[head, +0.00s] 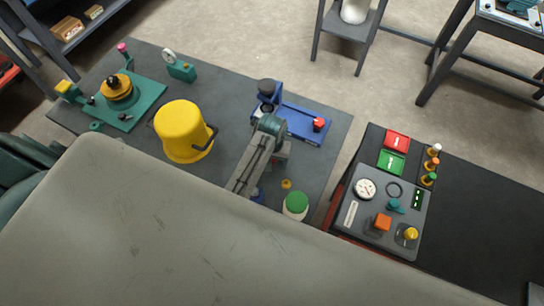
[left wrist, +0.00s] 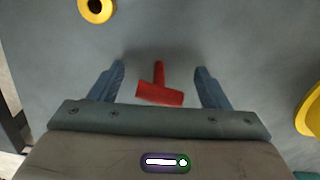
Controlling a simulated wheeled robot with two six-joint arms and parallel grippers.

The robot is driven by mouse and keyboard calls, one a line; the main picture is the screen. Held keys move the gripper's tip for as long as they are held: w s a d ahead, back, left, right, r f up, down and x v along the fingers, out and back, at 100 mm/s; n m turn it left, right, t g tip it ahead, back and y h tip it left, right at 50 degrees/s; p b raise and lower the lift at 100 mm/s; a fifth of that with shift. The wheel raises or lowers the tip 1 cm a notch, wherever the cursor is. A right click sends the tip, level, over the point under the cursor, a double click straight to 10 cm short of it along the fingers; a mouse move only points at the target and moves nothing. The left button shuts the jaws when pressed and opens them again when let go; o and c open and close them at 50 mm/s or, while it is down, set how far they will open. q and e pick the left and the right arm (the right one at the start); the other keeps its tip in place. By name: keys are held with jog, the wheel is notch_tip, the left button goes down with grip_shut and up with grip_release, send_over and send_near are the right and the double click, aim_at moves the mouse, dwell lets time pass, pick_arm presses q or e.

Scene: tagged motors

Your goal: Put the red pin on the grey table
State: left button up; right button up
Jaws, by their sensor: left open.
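The red pin (left wrist: 160,90) is T-shaped, with a thick bar and a thin stem. In the left wrist view it is between the two spread fingers of my left gripper (left wrist: 160,76), with a clear gap on each side. It appears to lie on the grey table (left wrist: 210,35). In the head view my left gripper (head: 282,153) is low over the right part of the grey table (head: 235,85), and the pin is largely hidden by it. My right gripper is in neither view.
A yellow bucket (head: 181,130) stands left of my arm. A blue fixture (head: 300,122) is just behind it. A yellow ring (head: 286,184) and a green-lidded jar (head: 296,203) are near the table's right edge. A control panel (head: 372,213) stands farther right.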

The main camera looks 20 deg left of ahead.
pick_arm(q)
notch_tip(320, 180, up, 11)
jog(key=b, duration=0.3)
jog(key=shift+r, duration=0.6)
jog(key=shift+f, duration=0.1)
